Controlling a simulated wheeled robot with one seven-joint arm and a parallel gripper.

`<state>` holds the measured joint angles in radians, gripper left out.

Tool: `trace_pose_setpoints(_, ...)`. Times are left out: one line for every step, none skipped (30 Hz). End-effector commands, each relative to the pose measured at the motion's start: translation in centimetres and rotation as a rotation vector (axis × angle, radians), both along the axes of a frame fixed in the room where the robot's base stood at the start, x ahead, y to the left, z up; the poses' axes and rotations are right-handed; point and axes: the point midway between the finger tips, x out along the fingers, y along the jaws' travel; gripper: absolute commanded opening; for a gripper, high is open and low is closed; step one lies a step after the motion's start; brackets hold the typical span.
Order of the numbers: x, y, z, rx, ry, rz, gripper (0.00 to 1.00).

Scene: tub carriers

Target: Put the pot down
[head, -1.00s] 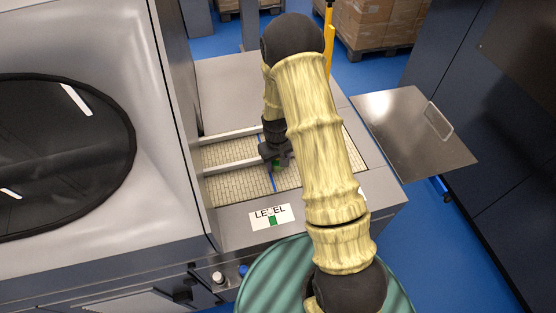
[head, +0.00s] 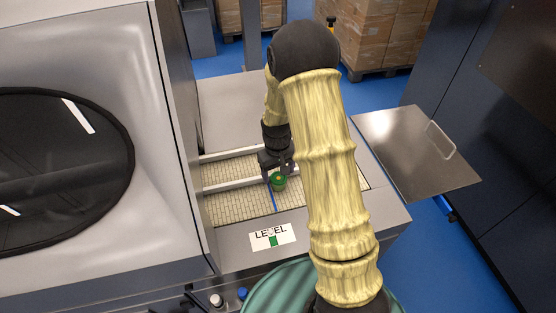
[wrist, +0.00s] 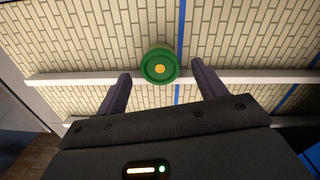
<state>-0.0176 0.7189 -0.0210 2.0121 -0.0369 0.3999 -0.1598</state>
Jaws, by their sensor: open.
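The pot is a small round green thing (head: 278,181) with a yellow-orange centre on top. It stands on the tiled bed (head: 235,205) between the pale rails, close by the blue line. In the wrist view the green pot (wrist: 160,65) sits just beyond my fingertips, overlapping a white rail and the blue line's left edge. My gripper (head: 276,165) is open, and its two dark fingers (wrist: 160,82) are apart, with the pot ahead of the gap between them. I see no finger touching the pot. The pot's underside is hidden.
White rails (head: 232,184) cross the tiled bed. A sign reading LEVEL (head: 272,236) lies on the grey front ledge. A large grey machine with a dark round window (head: 60,165) stands at left. A metal plate with a handle (head: 415,150) juts out at right.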

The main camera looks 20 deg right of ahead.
Motion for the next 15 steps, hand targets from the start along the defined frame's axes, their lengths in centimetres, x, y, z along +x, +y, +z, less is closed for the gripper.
trace_pose_setpoints(0.1, 0.0, 0.7, 0.000, -0.005, 0.000, 0.70)
trace_pose_setpoints(0.1, 0.0, 1.1, 0.000, -0.005, 0.000, 0.70)
trace_pose_setpoints(0.1, 0.1, 1.7, 0.000, -0.005, 0.000, 0.70)
trace_pose_setpoints(0.1, 0.0, 2.2, 0.000, -0.005, -0.001, 0.70)
trace_pose_setpoints(0.1, 0.0, 2.7, 0.000, -0.005, -0.001, 0.70)
trace_pose_setpoints(0.1, 0.0, 3.3, 0.000, -0.005, -0.002, 0.70)
trace_pose_setpoints(0.1, 0.0, 3.8, 0.000, -0.005, -0.002, 0.70)
trace_pose_setpoints(0.0, 0.1, 4.2, 0.000, -0.005, -0.001, 0.70)
trace_pose_setpoints(0.0, 0.1, 4.8, 0.001, -0.004, 0.000, 0.70)
trace_pose_setpoints(0.0, 0.2, 5.2, 0.000, -0.005, 0.000, 0.70)
trace_pose_setpoints(0.0, 0.2, 5.6, 0.001, -0.003, 0.000, 0.70)
trace_pose_setpoints(0.0, 0.2, 6.1, 0.001, -0.004, 0.000, 0.70)
trace_pose_setpoints(0.0, 0.2, 6.3, 0.001, -0.004, 0.001, 0.70)
trace_pose_setpoints(0.0, 0.3, 6.5, 0.000, -0.002, 0.002, 0.70)
trace_pose_setpoints(0.0, 0.3, 6.8, 0.000, -0.001, 0.002, 0.70)
